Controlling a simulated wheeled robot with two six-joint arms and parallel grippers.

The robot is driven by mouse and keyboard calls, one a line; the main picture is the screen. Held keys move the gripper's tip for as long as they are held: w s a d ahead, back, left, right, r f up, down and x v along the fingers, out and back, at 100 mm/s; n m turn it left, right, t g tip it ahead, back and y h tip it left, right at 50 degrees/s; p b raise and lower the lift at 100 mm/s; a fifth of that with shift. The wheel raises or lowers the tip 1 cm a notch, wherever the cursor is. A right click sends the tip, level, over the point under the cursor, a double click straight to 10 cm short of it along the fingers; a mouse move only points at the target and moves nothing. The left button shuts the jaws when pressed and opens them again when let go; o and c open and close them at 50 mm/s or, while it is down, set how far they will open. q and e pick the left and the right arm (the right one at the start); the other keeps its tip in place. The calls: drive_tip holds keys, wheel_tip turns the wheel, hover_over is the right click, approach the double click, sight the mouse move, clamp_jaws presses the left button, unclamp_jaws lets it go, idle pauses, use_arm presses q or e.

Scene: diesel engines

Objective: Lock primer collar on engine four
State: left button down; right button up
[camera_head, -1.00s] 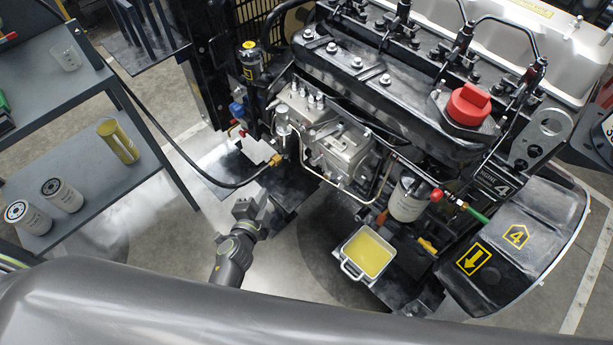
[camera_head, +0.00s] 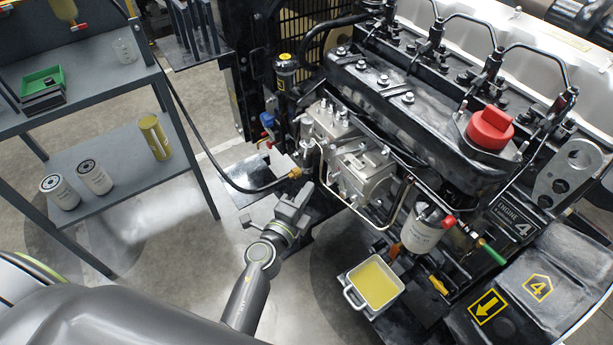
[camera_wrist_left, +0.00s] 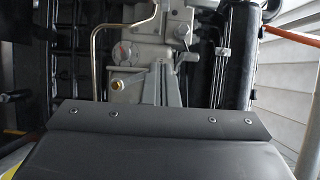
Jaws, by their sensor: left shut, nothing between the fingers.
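Engine four (camera_head: 395,105) fills the right half of the head view, with a "4" plate on its side. A silver fuel pump (camera_head: 362,170) is on its near side. A small upright knob-topped part (camera_head: 307,128) at the pump's left end looks like the primer; its collar is too small to make out. My left gripper (camera_head: 303,196) is shut and empty, just below and left of the pump, apart from the primer. In the left wrist view, the silver pump body (camera_wrist_left: 150,50) and a bent metal pipe (camera_wrist_left: 97,55) show beyond the dark gripper housing. My right gripper is out of view.
A black hose with a brass fitting (camera_head: 295,173) runs close above my left gripper. A white filter (camera_head: 422,232) and a tray of yellow liquid (camera_head: 348,294) are to the right. A grey shelf (camera_head: 125,195) with filters stands left.

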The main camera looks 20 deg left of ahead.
sight(307, 148)
use_arm(q)
drive_tip(key=w+a, duration=0.2)
drive_tip(key=w, duration=0.6)
drive_tip(key=shift+w+a+b, duration=0.2)
drive_tip(key=shift+w+b, duration=0.1)
drive_tip(key=shift+b, duration=0.1)
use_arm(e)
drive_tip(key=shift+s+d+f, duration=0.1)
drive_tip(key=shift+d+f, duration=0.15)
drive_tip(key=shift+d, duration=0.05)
use_arm(q)
drive_tip(key=shift+a+m+h, duration=0.25)
drive_tip(key=shift+m+h, duration=0.05)
drive_tip(key=shift+h, duration=0.2)
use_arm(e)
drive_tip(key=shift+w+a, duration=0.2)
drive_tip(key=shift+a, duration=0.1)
